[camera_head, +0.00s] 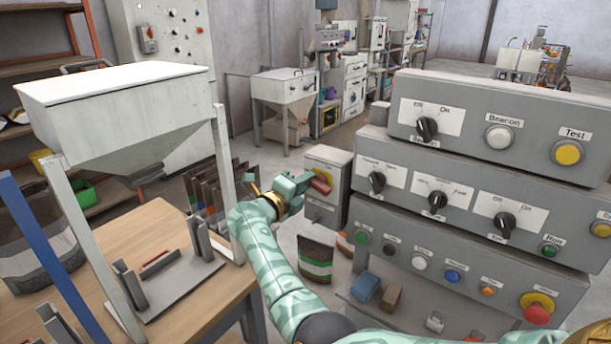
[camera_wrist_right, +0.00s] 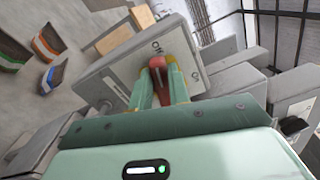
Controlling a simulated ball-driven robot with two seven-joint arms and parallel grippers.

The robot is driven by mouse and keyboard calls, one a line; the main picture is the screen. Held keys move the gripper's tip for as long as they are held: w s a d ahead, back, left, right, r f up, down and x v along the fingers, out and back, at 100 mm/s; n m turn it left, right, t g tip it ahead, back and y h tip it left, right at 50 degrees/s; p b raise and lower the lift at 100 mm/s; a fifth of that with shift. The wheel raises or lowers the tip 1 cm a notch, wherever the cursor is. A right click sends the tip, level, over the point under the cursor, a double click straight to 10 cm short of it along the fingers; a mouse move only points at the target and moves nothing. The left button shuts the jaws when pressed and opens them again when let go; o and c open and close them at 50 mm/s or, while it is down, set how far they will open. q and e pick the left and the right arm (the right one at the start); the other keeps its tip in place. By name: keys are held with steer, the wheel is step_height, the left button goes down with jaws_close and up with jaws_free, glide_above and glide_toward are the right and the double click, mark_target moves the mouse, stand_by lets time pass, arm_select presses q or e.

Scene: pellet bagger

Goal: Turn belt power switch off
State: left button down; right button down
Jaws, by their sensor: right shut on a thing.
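A grey switch box (camera_head: 329,161) stands in the middle of the head view, with a red handle (camera_head: 321,183) on its face. My right gripper (camera_head: 308,187) reaches the box from the left and is shut on the handle. In the right wrist view, the red handle (camera_wrist_right: 157,66) sits between my fingertips, in front of a light label plate with "ON" lettering on the box (camera_wrist_right: 112,76). The fingers partly hide the handle and the other lettering. My left gripper is not in view.
A control console (camera_head: 482,191) with knobs and buttons fills the right side. A hopper (camera_head: 120,110) stands over a wooden table (camera_head: 150,225) at the left. Filled bags (camera_head: 315,257) stand on the floor below the box.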

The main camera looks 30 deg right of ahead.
steer(key=shift+d+f+n+p, duration=0.1)
steer(key=shift+f+n+p, duration=0.25)
steer(key=shift+n, duration=0.4)
steer(key=shift+f+n+p, duration=0.2)
steer(key=shift+n+p, duration=0.1)
steer(key=shift+n, duration=0.45)
steer(key=c, duration=1.3)
jaws_free()
steer(key=shift+r, duration=0.2)
steer(key=shift+d, duration=0.1)
